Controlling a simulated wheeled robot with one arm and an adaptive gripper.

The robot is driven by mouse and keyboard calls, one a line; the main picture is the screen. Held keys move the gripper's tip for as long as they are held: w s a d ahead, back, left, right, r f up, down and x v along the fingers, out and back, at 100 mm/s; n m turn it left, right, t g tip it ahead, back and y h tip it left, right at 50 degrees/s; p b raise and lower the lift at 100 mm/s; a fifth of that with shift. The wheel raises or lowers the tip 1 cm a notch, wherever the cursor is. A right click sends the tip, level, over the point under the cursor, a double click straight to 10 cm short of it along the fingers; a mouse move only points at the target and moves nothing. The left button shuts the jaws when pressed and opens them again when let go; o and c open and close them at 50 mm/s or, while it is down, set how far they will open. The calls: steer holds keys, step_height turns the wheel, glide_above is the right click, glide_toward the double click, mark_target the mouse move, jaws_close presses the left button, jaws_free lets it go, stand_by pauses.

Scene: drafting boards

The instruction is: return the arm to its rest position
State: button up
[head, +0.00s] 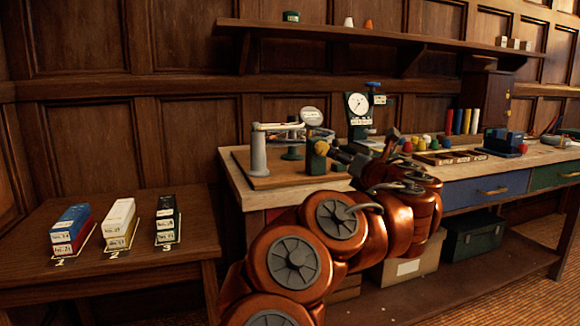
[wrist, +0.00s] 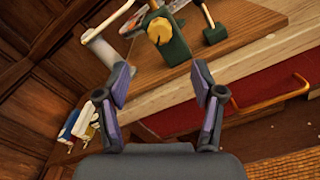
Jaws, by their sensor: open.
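My arm, in copper-coloured links, reaches from the bottom of the head view toward the long workbench (head: 235,173). My gripper (head: 335,152) is at its far end, near the bench's front left part and partly hidden by my own wrist. In the wrist view my gripper (wrist: 162,90) is open, with its two fingers wide apart and nothing between them. Beyond the fingertips stands a dark green device with a brass knob (wrist: 160,30), on the bench top. A grey post (wrist: 98,50) stands to its left.
A low side table (head: 100,272) at left carries stacked boxes in numbered places: blue and red (head: 70,228), white (head: 119,222), black (head: 168,217). A dial gauge (head: 357,105) stands on the bench. A wooden tray (head: 447,157) lies further right. A shelf (head: 340,33) runs above.

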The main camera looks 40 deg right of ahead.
steer(key=s+a+r+m+g+h+p, duration=0.1)
steer(key=s+r+m+g+h+p, duration=0.25)
steer(key=r+m+p, duration=0.45)
steer(key=s+r+m+g+h+p, duration=0.2)
steer(key=r+m+h+p, duration=0.3)
steer(key=r+m, duration=0.4)
steer(key=s+a+f+m+g+y+p, duration=0.3)
steer(key=a+f+m+y+p, duration=0.15)
steer(key=a+f+p, duration=0.4)
steer(key=s+a+f+m+g+y+p, duration=0.35)
steer(key=a+f+m+p, duration=0.2)
steer(key=a, duration=0.65)
steer(key=s+a+f+g+y+p, duration=0.2)
steer(key=s+a+g+y+p, duration=0.4)
steer(key=s+a, duration=0.9)
steer(key=a, duration=0.3)
steer(key=shift+s+a+n+g+p, duration=0.15)
steer(key=shift+a+n+g+p, duration=0.15)
steer(key=shift+a+n+g, duration=0.1)
